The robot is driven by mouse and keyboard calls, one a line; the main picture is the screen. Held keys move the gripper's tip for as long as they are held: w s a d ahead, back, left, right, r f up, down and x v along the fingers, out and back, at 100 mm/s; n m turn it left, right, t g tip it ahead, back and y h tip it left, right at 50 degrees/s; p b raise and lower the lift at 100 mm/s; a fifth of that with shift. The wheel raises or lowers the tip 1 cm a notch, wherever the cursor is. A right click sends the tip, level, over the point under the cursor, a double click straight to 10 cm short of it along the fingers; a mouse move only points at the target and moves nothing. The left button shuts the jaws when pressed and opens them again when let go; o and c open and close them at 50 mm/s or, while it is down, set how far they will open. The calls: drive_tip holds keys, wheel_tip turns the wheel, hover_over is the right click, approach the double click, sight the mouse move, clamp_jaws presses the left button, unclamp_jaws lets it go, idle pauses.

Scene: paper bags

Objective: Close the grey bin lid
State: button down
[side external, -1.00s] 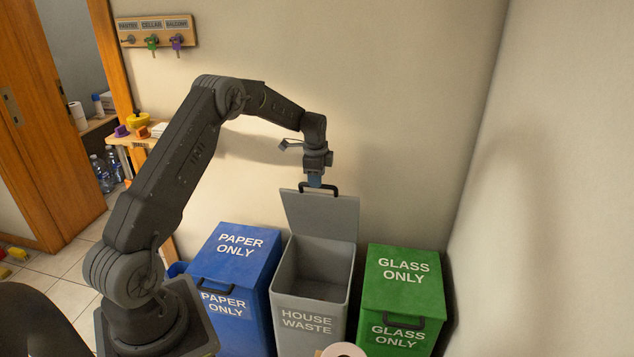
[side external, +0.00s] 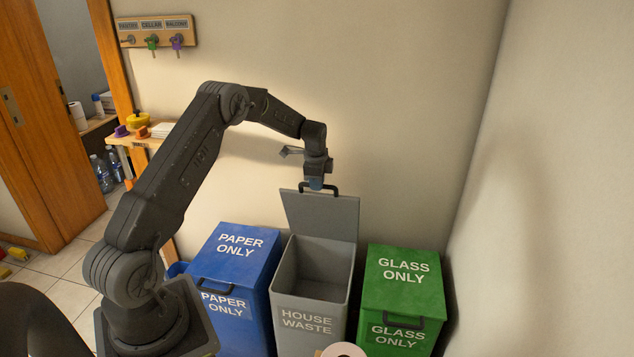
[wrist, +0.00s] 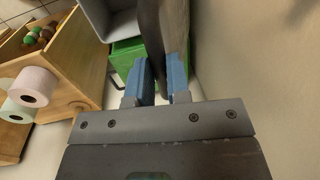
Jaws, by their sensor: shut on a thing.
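The grey HOUSE WASTE bin (side external: 307,318) stands between a blue and a green bin. Its lid (side external: 322,217) is open and stands nearly upright against the wall side, with a black handle (side external: 333,187) at its top edge. My gripper (side external: 316,185) is at the top of the lid, at the handle. In the wrist view, the blue fingers (wrist: 160,80) of my gripper are on either side of the dark handle (wrist: 150,35), shut on it. The grey bin (wrist: 92,14) shows in part at the top there. The fingers partly hide the handle.
The blue PAPER ONLY bin (side external: 240,262) is on the left and the green GLASS ONLY bin (side external: 404,270) on the right, both with lids down. The wall (side external: 400,110) is close behind the lid. Space above the grey bin's opening is clear.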

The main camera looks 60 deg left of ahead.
idle(0.4)
drive_tip(key=s+d+f+t+y, duration=0.1)
drive_tip(key=s+d+f, duration=0.9)
drive_tip(key=s+d, duration=0.1)
drive_tip(key=shift+f, duration=0.4)
idle(0.4)
drive_tip(key=c, duration=1.1)
unclamp_jaws()
drive_tip(key=shift+w+a, duration=0.1)
drive_tip(key=shift+r, duration=0.1)
drive_tip(key=v, duration=1.3)
drive_tip(key=shift+d+r, duration=0.2)
drive_tip(key=shift+r, duration=0.1)
